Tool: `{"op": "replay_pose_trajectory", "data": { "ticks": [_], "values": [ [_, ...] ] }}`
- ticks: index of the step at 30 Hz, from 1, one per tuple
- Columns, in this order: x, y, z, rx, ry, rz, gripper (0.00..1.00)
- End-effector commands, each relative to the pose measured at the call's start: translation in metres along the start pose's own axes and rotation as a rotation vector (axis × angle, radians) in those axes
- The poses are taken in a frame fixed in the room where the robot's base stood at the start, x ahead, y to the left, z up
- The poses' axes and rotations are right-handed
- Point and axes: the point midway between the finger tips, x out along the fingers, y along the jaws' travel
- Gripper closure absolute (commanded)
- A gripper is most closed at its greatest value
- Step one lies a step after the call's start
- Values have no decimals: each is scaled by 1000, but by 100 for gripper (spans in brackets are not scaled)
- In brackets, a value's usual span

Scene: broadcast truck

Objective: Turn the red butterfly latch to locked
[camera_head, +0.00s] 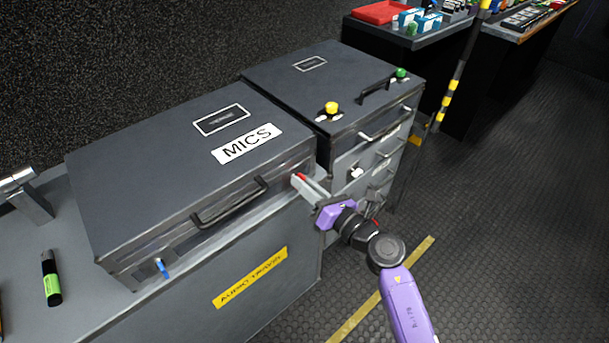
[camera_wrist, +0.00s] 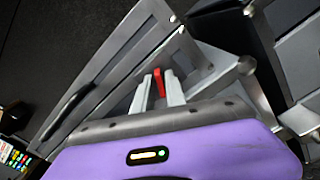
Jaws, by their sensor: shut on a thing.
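The red butterfly latch (camera_head: 301,177) is on the front of the black case labelled MICS (camera_head: 180,173), near its right end. My gripper (camera_head: 303,181) reaches it from the front right, with its fingers around the latch. In the wrist view the red latch (camera_wrist: 158,82) stands between the two pale fingertips of my gripper (camera_wrist: 158,92), which are shut on it. The fingers hide part of the latch, so its exact turn is hard to tell.
A blue latch (camera_head: 162,268) is at the case's left end, and a black handle (camera_head: 229,203) lies between the two latches. A second case (camera_head: 335,75) with yellow (camera_head: 331,108) and green (camera_head: 401,73) knobs stands at right. The floor (camera_head: 480,220) at right is open.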

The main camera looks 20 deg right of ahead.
Motion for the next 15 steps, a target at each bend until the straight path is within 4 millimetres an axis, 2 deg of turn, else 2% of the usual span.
{"op": "replay_pose_trajectory", "data": {
  "ticks": [1, 15],
  "values": [
    [0, 2, 5, 49, 1, -2, 100],
    [0, -1, 3, 496, 1, -2, 100]
  ]
}}
